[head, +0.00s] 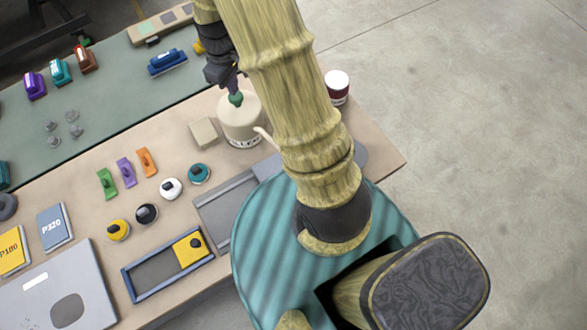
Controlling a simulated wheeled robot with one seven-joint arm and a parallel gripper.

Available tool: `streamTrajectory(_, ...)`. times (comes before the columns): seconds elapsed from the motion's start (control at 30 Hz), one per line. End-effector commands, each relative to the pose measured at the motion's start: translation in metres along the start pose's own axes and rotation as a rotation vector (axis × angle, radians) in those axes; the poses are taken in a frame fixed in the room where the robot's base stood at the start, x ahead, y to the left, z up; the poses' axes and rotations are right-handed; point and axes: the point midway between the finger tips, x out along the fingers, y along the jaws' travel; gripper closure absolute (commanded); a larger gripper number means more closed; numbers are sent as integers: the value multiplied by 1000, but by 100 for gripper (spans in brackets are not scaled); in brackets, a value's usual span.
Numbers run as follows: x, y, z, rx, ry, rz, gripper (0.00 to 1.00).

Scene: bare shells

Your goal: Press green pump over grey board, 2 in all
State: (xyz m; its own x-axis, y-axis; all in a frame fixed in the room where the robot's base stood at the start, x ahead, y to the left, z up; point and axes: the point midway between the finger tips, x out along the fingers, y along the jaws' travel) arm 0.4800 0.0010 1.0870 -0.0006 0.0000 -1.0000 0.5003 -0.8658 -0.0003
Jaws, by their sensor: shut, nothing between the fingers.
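A cream round container (241,122) stands on the tan bench with a green pump top (236,99) and a pale spout (266,135) pointing down and right. My gripper (233,88) is shut and empty, its fingertips at or just above the green top. I cannot tell whether they touch it. A flat grey board (359,158) lies right of the container, partly hidden behind my arm. The spout end seems to reach toward its left part. I see no liquid on the visible part of the board.
A small beige block (204,133) stands close left of the container. A white-capped dark red jar (337,87) stands to the right, beyond my arm. A grey tray (226,209), a blue-framed tray (167,264) and several round knobs and coloured clips lie nearer. A green mat (110,100) lies behind.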

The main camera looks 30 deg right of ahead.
Motion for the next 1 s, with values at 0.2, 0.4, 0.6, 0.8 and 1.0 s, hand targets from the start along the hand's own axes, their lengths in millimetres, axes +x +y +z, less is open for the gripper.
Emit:
streamTrajectory(0.2,0,0,0,0,0,0,100)
streamTrajectory(0.4,0,0,0,0,1,0,100)
streamTrajectory(0.6,2,0,0,0,0,0,100)
streamTrajectory(0.8,8,0,0,0,0,0,100)
streamTrajectory(1.0,14,0,0,0,0,0,100)
